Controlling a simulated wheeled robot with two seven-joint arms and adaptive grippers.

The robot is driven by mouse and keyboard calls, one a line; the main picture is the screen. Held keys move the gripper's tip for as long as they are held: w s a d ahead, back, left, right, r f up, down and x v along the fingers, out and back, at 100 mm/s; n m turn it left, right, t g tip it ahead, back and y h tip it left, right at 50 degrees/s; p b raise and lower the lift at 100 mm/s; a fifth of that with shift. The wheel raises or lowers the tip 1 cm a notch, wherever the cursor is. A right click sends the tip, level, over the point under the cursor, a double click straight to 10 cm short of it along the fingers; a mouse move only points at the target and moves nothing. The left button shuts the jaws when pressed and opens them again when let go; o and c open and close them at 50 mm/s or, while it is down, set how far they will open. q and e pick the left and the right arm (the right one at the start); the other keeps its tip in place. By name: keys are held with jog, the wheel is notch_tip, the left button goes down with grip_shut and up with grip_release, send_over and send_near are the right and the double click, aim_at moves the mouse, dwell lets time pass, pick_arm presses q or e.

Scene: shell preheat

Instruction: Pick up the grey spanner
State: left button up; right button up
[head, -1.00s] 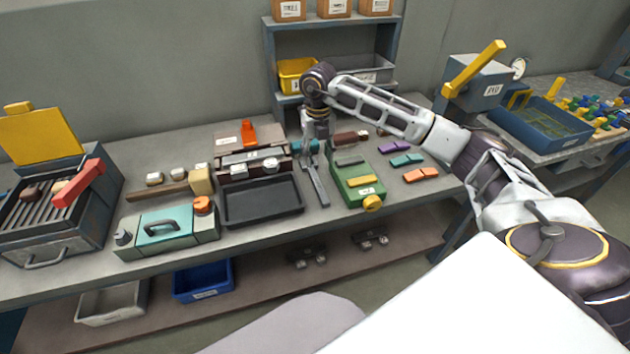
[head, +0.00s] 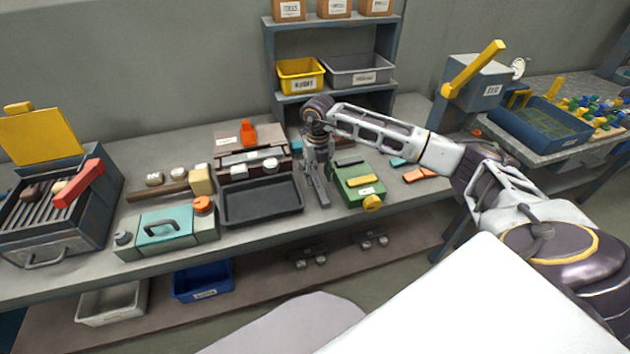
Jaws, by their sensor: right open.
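The grey spanner (head: 320,194) lies on the bench between the black tray and the green device, its near end pointing toward the front edge. My right gripper (head: 314,178) points down over the spanner's far part and hides it. The right gripper is open; whether its fingers touch the spanner or straddle it I cannot tell at this size. My left gripper is not in view.
The black tray (head: 262,217) is close on the left and the green device (head: 352,196) close on the right. Orange blocks (head: 420,173) lie further right. A shelf with a yellow bin (head: 299,82) stands behind. A teal-topped box (head: 165,227) sits left.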

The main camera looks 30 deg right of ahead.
aim_at(319, 187)
jog(key=shift+s+f, duration=0.1)
jog(key=shift+f, duration=0.4)
jog(key=f, duration=0.2)
jog(key=shift+s+d+f, duration=0.1)
jog(key=shift+s+f, duration=0.1)
jog(key=shift+f, duration=0.9)
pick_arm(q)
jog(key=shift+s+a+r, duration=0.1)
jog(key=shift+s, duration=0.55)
pick_arm(e)
jog(key=c, duration=0.4)
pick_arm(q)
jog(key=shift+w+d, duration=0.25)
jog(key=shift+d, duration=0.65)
pick_arm(e)
grip_shut()
